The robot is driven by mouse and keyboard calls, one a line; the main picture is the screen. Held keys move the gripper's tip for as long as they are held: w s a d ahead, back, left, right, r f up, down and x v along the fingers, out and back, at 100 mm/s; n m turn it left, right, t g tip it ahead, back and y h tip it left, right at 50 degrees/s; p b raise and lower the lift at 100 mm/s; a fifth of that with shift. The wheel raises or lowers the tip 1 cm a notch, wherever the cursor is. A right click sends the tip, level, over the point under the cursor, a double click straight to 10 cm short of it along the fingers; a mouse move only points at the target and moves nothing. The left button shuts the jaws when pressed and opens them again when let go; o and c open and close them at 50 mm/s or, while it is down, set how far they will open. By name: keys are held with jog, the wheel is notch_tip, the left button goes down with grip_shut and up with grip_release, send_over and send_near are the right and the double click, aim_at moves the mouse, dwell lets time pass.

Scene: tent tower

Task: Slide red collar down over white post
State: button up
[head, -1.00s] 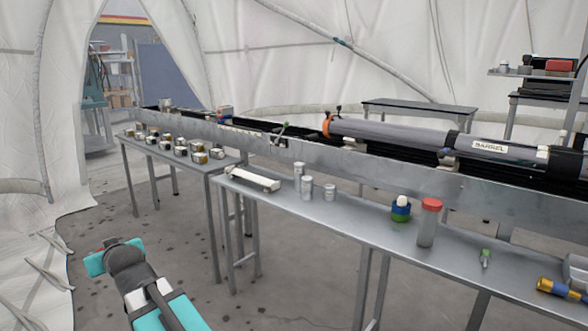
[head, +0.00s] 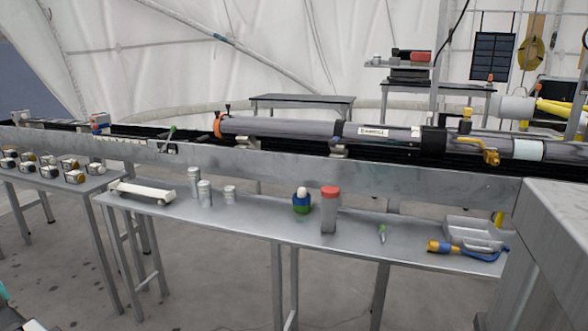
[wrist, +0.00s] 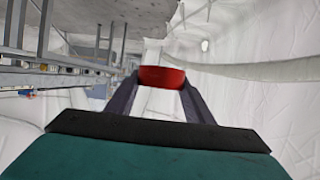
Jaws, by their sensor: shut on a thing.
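The red collar (wrist: 163,77) is held in my gripper (wrist: 160,84), between the two dark fingers in the wrist view. Its far side is hidden. In the head view the white post (head: 302,190) stands upright on the bench, with only its top showing above a blue collar (head: 301,199) and a green collar (head: 301,209) around it. My gripper is out of the head view and apart from the post.
A grey cylinder with a red cap (head: 329,212) stands close right of the post. A grey tray (head: 473,233) and a blue-yellow tool (head: 462,249) are at right.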

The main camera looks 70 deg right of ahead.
jog(key=s+d+r+m+g+h+p, duration=0.1)
jog(key=s+d+r+m+h+p, duration=0.2)
jog(key=d, duration=0.9)
jog(key=s+d+m+g+h+p, duration=0.15)
jog(key=d+p, duration=0.45)
jog(key=d, duration=0.6)
jog(key=s+d+r+m+g+h+p, duration=0.1)
jog(key=d+r+m+h+p, duration=0.2)
jog(key=d, duration=1)
jog(key=s+d+r+m+g+h+p, duration=0.1)
jog(key=s+d+m+g+h+p, duration=0.1)
jog(key=s+d+p, duration=0.65)
jog(key=s+d+r+m+g+h+p, duration=0.15)
jog(key=s+d, duration=0.45)
jog(key=d, duration=0.7)
notch_tip(320, 180, up, 4)
jog(key=m+g+h+p, duration=0.2)
jog(key=m+g+p, duration=0.4)
jog(key=p, duration=0.6)
send_over(302, 188)
jog(key=shift+w+a+f, duration=0.2)
jog(key=shift+w, duration=0.15)
jog(key=shift+s+d, duration=0.15)
jog(key=shift+s, duration=0.2)
jog(key=shift+f+b, duration=0.15)
jog(key=shift+b, duration=0.65)
jog(key=shift+f+b, duration=3.25)
jog(key=shift+b, duration=1.3)
